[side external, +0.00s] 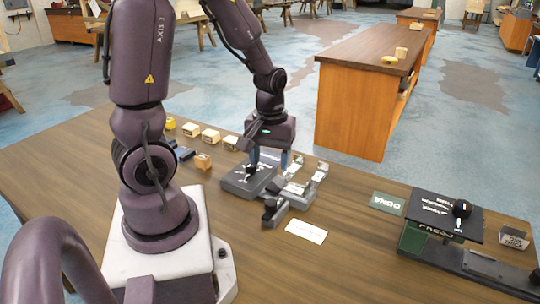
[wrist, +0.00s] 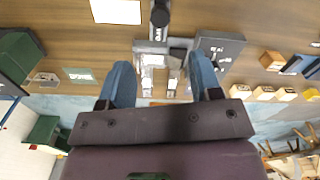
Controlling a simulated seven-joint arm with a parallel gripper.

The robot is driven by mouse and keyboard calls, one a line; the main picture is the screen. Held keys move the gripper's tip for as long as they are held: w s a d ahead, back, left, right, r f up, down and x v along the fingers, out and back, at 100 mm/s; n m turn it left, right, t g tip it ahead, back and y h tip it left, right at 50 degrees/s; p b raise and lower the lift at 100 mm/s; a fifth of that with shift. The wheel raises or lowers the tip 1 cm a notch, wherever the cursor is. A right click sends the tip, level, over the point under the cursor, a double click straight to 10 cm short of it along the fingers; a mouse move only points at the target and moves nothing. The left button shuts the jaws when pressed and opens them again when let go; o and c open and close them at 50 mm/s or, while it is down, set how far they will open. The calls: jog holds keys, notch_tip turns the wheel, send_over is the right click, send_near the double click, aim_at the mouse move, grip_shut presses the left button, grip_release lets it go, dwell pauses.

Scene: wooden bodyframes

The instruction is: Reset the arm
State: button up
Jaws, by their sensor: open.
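My gripper (side external: 270,158) points down over the middle of the wooden table (side external: 350,240). In the side view I cannot tell whether the fingertips touch the fixture. In the wrist view the fixture (wrist: 218,45) lies beyond the fingers.
Several small wooden blocks (side external: 210,135) stand at the back left. A white card (side external: 306,231) lies in front. At the right are a green DONE plate (side external: 387,203), a dark panel with a black knob (side external: 450,215), and a small labelled box (side external: 514,237). Bare tabletop lies between.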

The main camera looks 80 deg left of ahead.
jog(key=shift+r, duration=0.2)
dwell(0.4)
jog(key=s+d+r+m+t, duration=0.1)
jog(key=d+r+m+t, duration=0.1)
jog(key=d+r+m, duration=0.4)
jog(key=s+d+r+m+t, duration=0.1)
jog(key=d+r+m+t, duration=0.2)
jog(key=d+r+m, duration=0.3)
notch_tip(320, 180, up, 5)
jog(key=shift+s+d+f+t, duration=0.1)
jog(key=shift+s+d+t, duration=0.05)
jog(key=shift+s+t, duration=0.2)
